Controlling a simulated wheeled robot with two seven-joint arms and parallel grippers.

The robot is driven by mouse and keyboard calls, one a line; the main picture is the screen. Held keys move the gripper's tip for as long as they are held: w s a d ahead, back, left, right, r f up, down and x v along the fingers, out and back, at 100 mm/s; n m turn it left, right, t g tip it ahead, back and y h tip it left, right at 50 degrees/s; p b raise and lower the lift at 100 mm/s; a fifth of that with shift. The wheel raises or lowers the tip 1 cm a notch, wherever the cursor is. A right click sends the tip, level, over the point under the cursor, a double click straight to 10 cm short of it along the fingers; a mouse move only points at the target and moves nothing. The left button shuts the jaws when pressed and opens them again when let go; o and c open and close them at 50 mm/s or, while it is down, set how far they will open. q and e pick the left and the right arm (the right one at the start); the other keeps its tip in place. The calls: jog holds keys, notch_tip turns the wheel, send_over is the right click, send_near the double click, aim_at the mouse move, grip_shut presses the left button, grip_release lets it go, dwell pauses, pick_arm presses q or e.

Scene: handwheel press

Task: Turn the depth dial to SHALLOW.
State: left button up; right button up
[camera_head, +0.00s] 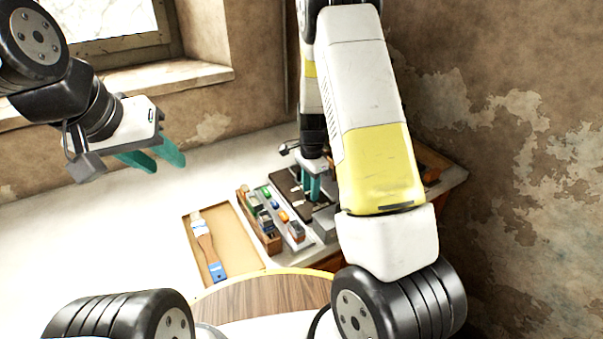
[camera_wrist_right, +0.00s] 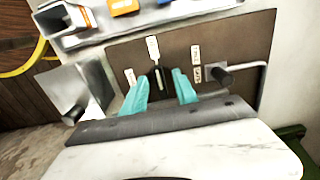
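A brown panel (camera_wrist_right: 232,45) with several small pale labels fills the middle of the right wrist view. A dark, narrow piece that looks like the depth dial's pointer (camera_wrist_right: 158,72) stands on it below the top middle label (camera_wrist_right: 153,48). The label text is too small to read. My right gripper (camera_wrist_right: 160,78) has its teal fingers apart, one on each side of this piece. I cannot tell whether they touch it. In the head view my right gripper (camera_head: 311,187) is low over the dark panel. My left gripper (camera_head: 168,160) is open and empty above the white tabletop.
A wooden rack (camera_head: 259,222) and a metal tray with small coloured blocks stand left of the panel. A tan tray (camera_head: 232,262) holds a brush (camera_head: 206,247). Dark knobs (camera_wrist_right: 222,76) and (camera_wrist_right: 73,115) stick up beside the fingers. The tabletop's left side is clear.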

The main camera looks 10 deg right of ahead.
jog(key=shift+c, duration=0.2)
grip_shut()
jog(key=shift+n, duration=0.4)
jog(key=n, duration=0.3)
jog(key=shift+s+d+n, duration=0.1)
jog(key=shift+d+n, duration=0.05)
jog(key=shift+n, duration=0.15)
jog(key=n, duration=0.4)
jog(key=shift+s+d+n, duration=0.1)
jog(key=shift+n, duration=0.2)
jog(key=n, duration=0.4)
jog(key=shift+d+n, duration=0.15)
jog(key=shift+n, duration=0.15)
jog(key=shift+d+n, duration=0.1)
jog(key=shift+n, duration=2)
jog(key=shift+r, duration=0.1)
